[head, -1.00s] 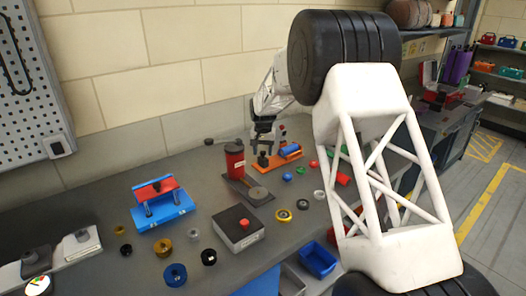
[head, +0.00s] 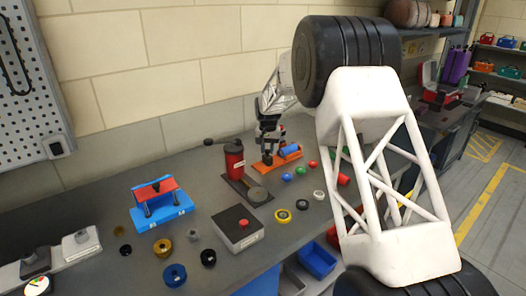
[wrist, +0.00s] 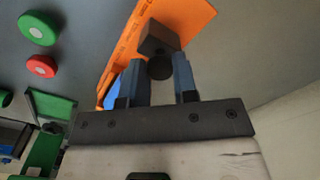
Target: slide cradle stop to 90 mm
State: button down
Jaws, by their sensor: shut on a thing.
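The orange cradle (head: 291,157) lies on the bench near the wall, with printed markings along its edge in the wrist view (wrist: 128,45). A blue cylinder (head: 290,150) rests on its right part. The dark cradle stop (wrist: 159,38) is a block with a round black knob, sitting on the orange cradle. My gripper (wrist: 160,80) is shut on the stop, its two fingers on either side of the knob. In the head view my gripper (head: 268,158) is at the cradle's left part, left of the blue cylinder. The scale reading is too small to tell.
A red canister (head: 234,160) stands close to the left of the cradle. Green and red round caps (head: 300,171) lie in front of it. A grey box with a red button (head: 236,228) and a blue fixture (head: 161,207) stand farther left.

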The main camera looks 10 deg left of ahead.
send_over(279, 159)
jog(key=shift+a, duration=0.1)
jog(key=c, duration=0.9)
grip_release()
jog(key=shift+r, duration=0.1)
notch_tip(279, 159, up, 8)
jog(key=shift+f, duration=0.2)
